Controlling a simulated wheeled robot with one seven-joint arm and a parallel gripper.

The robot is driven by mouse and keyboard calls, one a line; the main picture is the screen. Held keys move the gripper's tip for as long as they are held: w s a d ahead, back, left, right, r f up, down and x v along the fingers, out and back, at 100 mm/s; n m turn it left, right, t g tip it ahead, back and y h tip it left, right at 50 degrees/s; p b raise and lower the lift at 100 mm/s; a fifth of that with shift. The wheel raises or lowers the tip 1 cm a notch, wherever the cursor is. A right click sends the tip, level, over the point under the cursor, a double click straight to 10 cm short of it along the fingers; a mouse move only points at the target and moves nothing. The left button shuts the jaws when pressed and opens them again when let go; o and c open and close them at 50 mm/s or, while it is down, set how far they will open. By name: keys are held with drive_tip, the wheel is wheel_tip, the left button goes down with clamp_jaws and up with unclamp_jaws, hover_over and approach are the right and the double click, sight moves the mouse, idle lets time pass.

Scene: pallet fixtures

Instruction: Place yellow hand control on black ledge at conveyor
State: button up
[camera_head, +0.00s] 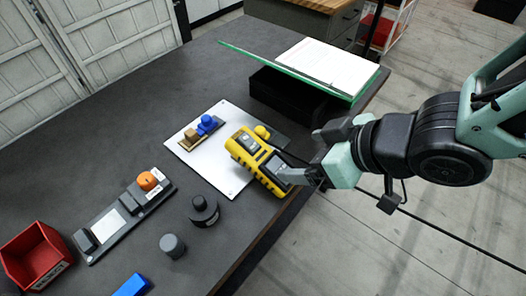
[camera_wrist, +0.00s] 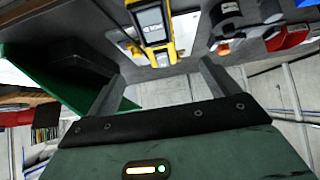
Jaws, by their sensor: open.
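The yellow hand control (camera_head: 262,168), with grey and black parts, lies at the table's right edge, partly over a white board. It also shows at the top of the wrist view (camera_wrist: 153,27). My gripper (camera_head: 287,166) is beside its right end, fingers spread and empty. In the wrist view my gripper (camera_wrist: 160,75) has the control ahead of the fingertips, between them sideways; I cannot tell whether they touch. A black block (camera_head: 284,96) stands under a green-edged panel at the back of the table; I cannot tell whether it is the ledge. No conveyor is clearly identifiable.
The white board (camera_head: 224,181) bears a blue and wooden piece (camera_head: 200,130). A control strip with an orange knob (camera_head: 148,181), black and grey cylinders (camera_head: 204,210), a blue block (camera_head: 132,286) and a red bin (camera_head: 36,258) stand nearer. The table's back left (camera_head: 170,90) is clear.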

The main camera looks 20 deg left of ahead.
sight(268, 157)
drive_tip(key=p+x, duration=0.2)
drive_tip(key=x, duration=0.7)
drive_tip(key=shift+w+a+f, duration=0.1)
drive_tip(key=shift+a+f, duration=0.1)
drive_tip(key=shift+f, duration=0.05)
drive_tip(key=shift+p+x, duration=1.25)
drive_tip(key=shift+x, duration=1.35)
drive_tip(key=shift+w+d+f, duration=0.1)
drive_tip(key=shift+d, duration=0.1)
drive_tip(key=c, duration=1.3)
drive_tip(key=shift+c, duration=0.6)
